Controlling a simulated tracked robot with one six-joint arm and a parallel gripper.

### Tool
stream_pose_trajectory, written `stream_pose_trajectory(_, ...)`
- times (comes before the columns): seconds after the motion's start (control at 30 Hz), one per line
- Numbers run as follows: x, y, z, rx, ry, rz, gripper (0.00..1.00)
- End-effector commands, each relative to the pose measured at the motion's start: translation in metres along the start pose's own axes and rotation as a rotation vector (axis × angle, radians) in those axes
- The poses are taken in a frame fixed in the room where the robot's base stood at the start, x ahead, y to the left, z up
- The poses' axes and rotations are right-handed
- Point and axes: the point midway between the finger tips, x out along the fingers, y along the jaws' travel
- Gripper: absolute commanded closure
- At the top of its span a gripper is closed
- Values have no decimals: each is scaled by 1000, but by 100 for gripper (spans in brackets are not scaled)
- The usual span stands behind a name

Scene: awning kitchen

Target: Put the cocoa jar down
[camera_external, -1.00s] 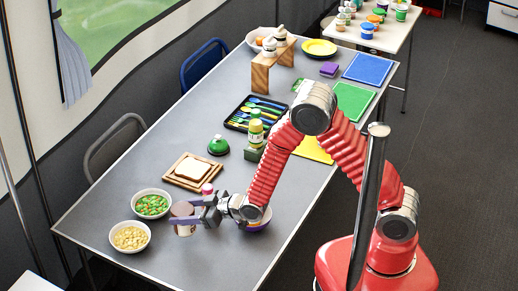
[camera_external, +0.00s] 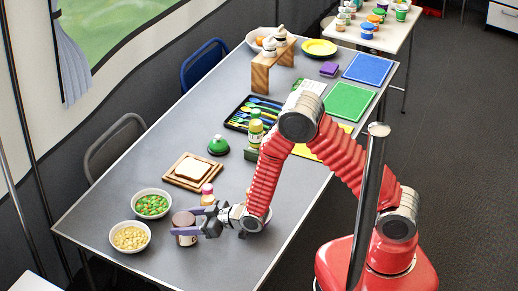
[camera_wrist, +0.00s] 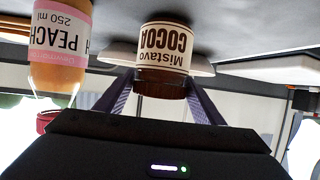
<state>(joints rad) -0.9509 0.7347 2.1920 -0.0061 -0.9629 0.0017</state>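The cocoa jar (camera_external: 185,239), cream with a brown lid, stands upright near the table's near-left end, to the right of the bowl of yellow pieces. In the wrist view, which is upside down, its label (camera_wrist: 167,45) reads "Mistavo COCOA". My gripper (camera_external: 190,221) has its purple fingers on either side of the jar, near the lid, and appears shut on it. The fingers (camera_wrist: 162,88) also flank the jar in the wrist view. The jar's base is at or very near the table top (camera_external: 150,262); I cannot tell whether it touches.
A peach bottle (camera_wrist: 60,45) stands close beside my gripper; it also shows in the external view (camera_external: 207,196). A bowl of green and orange pieces (camera_external: 151,204) and a bowl of yellow pieces (camera_external: 130,237) are left of the jar. A bread board (camera_external: 178,182) lies behind. The table's front corner is bare.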

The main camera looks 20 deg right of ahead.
Motion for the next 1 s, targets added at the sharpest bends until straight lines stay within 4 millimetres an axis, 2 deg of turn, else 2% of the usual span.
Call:
stream_pose_trajectory(0.17, 0, 0, 0, 0, 0, 0, 25)
stream_pose_trajectory(0.57, -4, 0, -2, 0, 0, 0, 25)
stream_pose_trajectory(0.77, -26, 0, -2, 0, 0, 0, 25)
stream_pose_trajectory(1.0, -65, 0, -2, 0, 0, 0, 25)
